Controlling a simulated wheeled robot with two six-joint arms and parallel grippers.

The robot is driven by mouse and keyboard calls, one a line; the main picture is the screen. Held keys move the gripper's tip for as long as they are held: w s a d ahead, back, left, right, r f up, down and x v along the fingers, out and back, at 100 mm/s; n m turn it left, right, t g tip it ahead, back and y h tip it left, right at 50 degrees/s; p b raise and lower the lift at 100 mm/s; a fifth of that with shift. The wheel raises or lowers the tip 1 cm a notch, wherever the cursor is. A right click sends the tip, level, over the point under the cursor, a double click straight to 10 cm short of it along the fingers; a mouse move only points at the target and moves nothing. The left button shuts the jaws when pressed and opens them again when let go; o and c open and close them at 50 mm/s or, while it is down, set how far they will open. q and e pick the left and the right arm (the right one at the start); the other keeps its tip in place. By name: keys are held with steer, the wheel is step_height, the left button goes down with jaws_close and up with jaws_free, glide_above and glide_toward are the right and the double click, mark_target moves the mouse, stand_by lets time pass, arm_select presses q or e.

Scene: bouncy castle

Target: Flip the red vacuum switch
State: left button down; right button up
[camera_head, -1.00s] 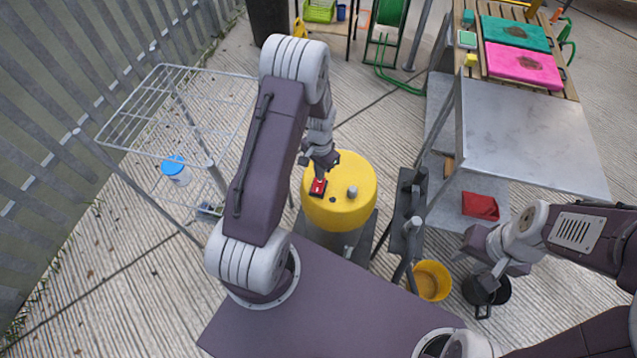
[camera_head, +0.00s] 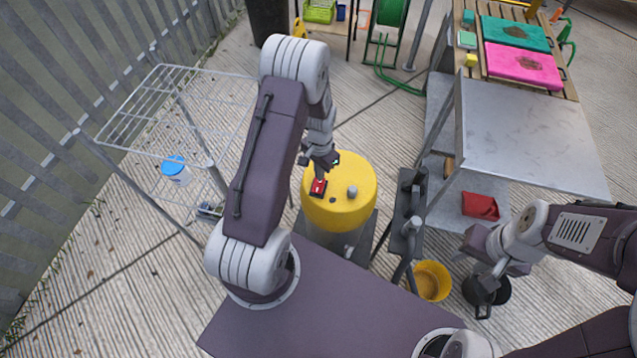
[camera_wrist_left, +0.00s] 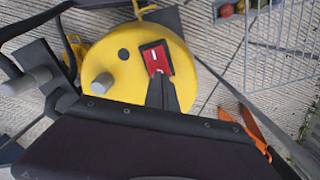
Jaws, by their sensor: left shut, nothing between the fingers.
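The red vacuum switch (camera_head: 318,188) sits in a dark frame on top of the yellow vacuum (camera_head: 350,208). In the left wrist view the red switch (camera_wrist_left: 157,57) shows a white mark on its far part. My left gripper (camera_head: 319,178) is shut and empty, pointing down at the switch. In the left wrist view its fingertips (camera_wrist_left: 161,78) overlap the near edge of the switch; whether they touch it I cannot tell. My right gripper (camera_head: 481,266) is at the right, away from the vacuum; its fingers are too small to judge.
A grey knob (camera_head: 352,191) stands on the vacuum top right of the switch. A wire rack (camera_head: 160,120) is at the left. A metal table (camera_head: 530,130), a yellow bucket (camera_head: 432,281) and a black pot (camera_head: 487,292) are at the right.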

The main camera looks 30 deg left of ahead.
arm_select(q)
steer(key=shift+f+b, duration=0.7)
steer(key=shift+f, duration=0.3)
stand_by(0.7)
steer(key=shift+r, duration=0.15)
step_height(320, 180, up, 7)
steer(key=p, duration=0.6)
